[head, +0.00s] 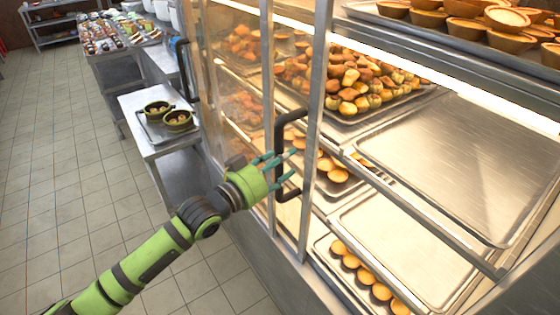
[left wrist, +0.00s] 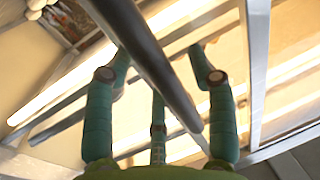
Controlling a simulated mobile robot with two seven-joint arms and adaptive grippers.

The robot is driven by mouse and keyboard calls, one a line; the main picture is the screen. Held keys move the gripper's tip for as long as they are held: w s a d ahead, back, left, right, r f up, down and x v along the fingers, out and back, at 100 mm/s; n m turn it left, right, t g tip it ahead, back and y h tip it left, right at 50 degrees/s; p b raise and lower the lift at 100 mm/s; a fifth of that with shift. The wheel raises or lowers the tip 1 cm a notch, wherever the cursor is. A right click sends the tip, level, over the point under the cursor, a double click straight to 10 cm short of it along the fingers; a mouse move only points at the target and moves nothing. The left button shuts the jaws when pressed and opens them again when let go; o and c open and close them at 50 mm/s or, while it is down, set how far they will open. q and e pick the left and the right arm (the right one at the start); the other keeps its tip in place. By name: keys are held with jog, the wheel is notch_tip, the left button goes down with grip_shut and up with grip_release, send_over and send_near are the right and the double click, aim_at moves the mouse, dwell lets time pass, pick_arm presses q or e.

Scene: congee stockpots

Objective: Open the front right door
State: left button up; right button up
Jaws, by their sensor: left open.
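The display case has a metal-framed glass door (head: 318,60) with a black vertical bar handle (head: 280,150) in the middle of the head view. My left gripper (head: 284,167), green with teal fingers, is at the lower half of this handle. Its fingers are spread. In the left wrist view the dark handle bar (left wrist: 150,65) runs diagonally between the spread fingers (left wrist: 158,75). I cannot tell whether any finger touches it. Right of the handle, shelves show clearly; I cannot tell whether glass covers them. My right gripper is not in view.
Inside the case are trays of pastries (head: 355,85), an empty metal tray (head: 450,165) and small tarts (head: 370,285). A side table (head: 135,105) with two green pots (head: 178,120) stands left of the case. The tiled floor (head: 70,190) at left is clear.

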pick_arm(q)
jog(key=v, duration=1.2)
jog(key=shift+a, duration=0.1)
